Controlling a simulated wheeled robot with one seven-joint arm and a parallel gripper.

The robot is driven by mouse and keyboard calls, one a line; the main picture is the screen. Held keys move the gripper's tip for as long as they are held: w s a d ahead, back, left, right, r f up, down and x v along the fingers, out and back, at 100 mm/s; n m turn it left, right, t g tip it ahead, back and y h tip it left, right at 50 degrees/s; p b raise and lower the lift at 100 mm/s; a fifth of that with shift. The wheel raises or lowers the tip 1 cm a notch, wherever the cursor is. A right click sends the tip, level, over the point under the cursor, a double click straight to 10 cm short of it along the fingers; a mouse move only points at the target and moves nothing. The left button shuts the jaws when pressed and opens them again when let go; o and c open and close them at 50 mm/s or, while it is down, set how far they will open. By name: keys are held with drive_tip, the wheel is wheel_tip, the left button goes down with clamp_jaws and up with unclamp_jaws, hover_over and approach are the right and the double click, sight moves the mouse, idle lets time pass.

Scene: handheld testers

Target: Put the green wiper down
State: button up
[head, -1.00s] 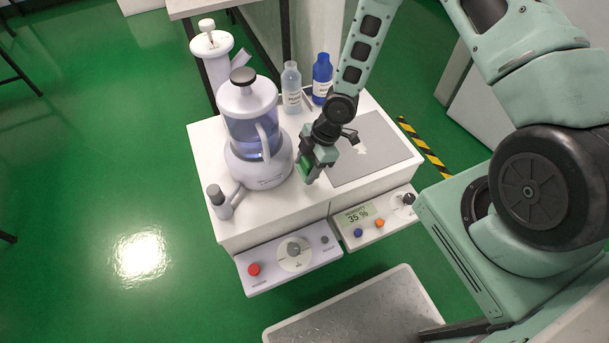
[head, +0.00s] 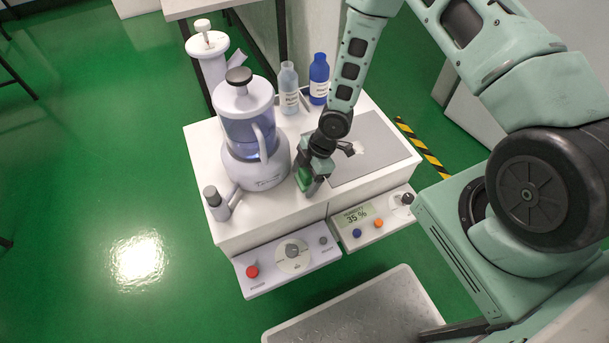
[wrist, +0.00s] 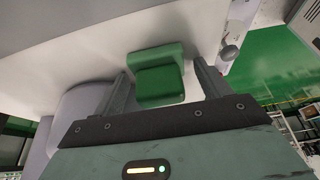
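The green wiper (head: 303,178) is at the white table top (head: 262,212), between the lilac-based machine and the grey mat. In the wrist view the wiper (wrist: 160,76) shows as a green block between my two fingers. My gripper (head: 309,182) points down over it; in the wrist view the gripper (wrist: 160,71) has its fingers apart, with a narrow gap on each side of the wiper. The wiper's underside is hidden, so I cannot tell whether it rests fully on the top.
A machine with a blue-tinted jar (head: 248,130) stands close to the left of my gripper. A grey mat (head: 385,150) lies to the right. A clear bottle (head: 289,92) and a blue bottle (head: 319,82) stand behind. Control panels (head: 287,262) and (head: 372,222) are at the front.

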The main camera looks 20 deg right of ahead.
drive_tip(key=p+v, duration=0.3)
drive_tip(key=v, duration=0.9)
drive_tip(key=s+a+r+m+h, duration=0.2)
drive_tip(key=a+r, duration=0.1)
drive_tip(key=r, duration=0.5)
drive_tip(key=s+a+r+m+h, duration=0.2)
drive_tip(key=r, duration=0.6)
drive_tip(key=s+a+r+m, duration=0.2)
drive_tip(key=s+r+m, duration=0.1)
drive_tip(key=s+r, duration=0.3)
drive_tip(key=s+a+r+m, duration=0.3)
drive_tip(key=s+r, duration=0.3)
drive_tip(key=s, duration=0.4)
drive_tip(key=shift+a+r, duration=0.35)
drive_tip(key=shift+r, duration=0.05)
wheel_tip(320, 180, up, 9)
drive_tip(key=p, duration=0.8)
drive_tip(key=shift+p, duration=0.4)
